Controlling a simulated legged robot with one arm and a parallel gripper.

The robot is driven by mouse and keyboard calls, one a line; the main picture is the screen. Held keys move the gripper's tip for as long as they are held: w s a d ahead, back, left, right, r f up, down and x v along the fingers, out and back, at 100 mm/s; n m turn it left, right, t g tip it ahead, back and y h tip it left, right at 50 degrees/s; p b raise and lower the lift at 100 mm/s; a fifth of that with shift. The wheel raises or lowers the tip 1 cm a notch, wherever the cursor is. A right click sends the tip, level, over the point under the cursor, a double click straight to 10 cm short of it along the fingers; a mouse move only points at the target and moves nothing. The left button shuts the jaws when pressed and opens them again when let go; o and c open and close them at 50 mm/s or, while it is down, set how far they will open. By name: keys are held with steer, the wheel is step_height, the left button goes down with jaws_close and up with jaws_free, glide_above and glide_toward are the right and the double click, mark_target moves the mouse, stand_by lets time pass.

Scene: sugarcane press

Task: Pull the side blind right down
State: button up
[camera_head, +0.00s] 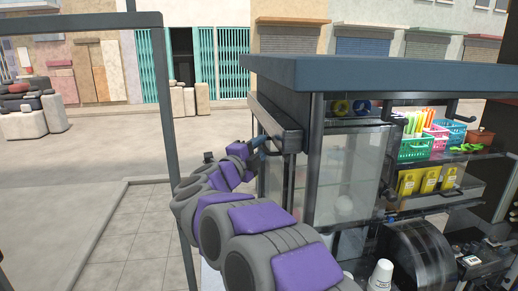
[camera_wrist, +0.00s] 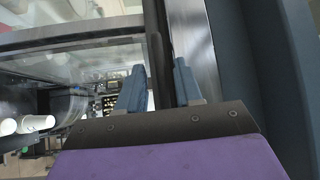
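The side blind (camera_head: 276,123) looks rolled up, as a dark bar under the left edge of the stall's roof. The pane below it is uncovered. My gripper (camera_head: 267,146) is at the underside of this bar, near its front end. In the wrist view, the two blue fingers of my gripper (camera_wrist: 160,85) stand apart, with a dark strip (camera_wrist: 156,50) of the blind's bar between them. I cannot tell whether the fingers press on it or only stand around it.
The stall's dark roof (camera_head: 390,72) overhangs the blind. A glass case (camera_head: 345,175) stands right of my arm. Baskets (camera_head: 418,148) and white cups (camera_head: 381,275) are farther right. A dark post (camera_head: 166,110) rises on the left. Paved ground left of the stall is clear.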

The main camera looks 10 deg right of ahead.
steer(key=shift+a, duration=0.1)
jaws_close()
stand_by(0.4)
step_height(320, 180, down, 28)
steer(key=b, duration=1.6)
steer(key=shift+r, duration=0.2)
steer(key=shift+f, duration=0.1)
steer(key=shift+o, duration=0.4)
jaws_free()
steer(key=shift+o, duration=0.2)
steer(key=shift+d, duration=0.2)
steer(key=p+v, duration=0.1)
steer(key=v, duration=1.6)
